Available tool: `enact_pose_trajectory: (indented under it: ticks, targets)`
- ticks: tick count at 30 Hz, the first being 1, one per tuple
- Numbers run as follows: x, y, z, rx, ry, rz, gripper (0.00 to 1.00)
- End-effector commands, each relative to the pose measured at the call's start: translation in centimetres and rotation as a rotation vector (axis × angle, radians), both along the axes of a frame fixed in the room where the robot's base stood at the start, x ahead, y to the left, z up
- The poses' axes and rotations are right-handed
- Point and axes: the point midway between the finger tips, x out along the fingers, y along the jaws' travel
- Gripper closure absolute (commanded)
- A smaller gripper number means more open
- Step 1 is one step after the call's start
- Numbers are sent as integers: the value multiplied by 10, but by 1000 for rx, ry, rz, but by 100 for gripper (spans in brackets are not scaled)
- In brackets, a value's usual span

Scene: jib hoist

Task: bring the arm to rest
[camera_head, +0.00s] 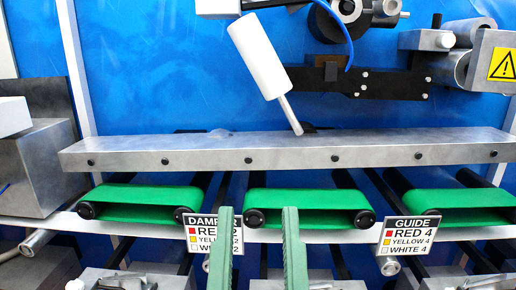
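My gripper (258,212) shows at the bottom middle of the head view as two upright green fingers. The fingers stand clearly apart, and I see nothing held between them. The left finger covers part of the DAMPER sign (203,236). The right finger stands in front of the middle green belt (330,200). The rest of my arm is below the picture and hidden.
A long grey metal beam (290,150) with black bolts crosses the view behind the belts. A white cylinder with a thin rod (259,55) hangs tilted above it. A GUIDE sign (408,235) stands right. Grey machine blocks (36,165) are at the left.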

Motion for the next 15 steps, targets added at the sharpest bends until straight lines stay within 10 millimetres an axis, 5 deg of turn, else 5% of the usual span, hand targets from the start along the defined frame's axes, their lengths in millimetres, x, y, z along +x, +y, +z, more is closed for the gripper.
enact_pose_trajectory:
  ticks: [1,3,9,15]
  targets:
    - [0,1,56,1,1,2,66]
    - [1,1,92,2,3,5,66]
    - [1,2,194,5,5,12,66]
    - [1,4,263,6,6,18,66]
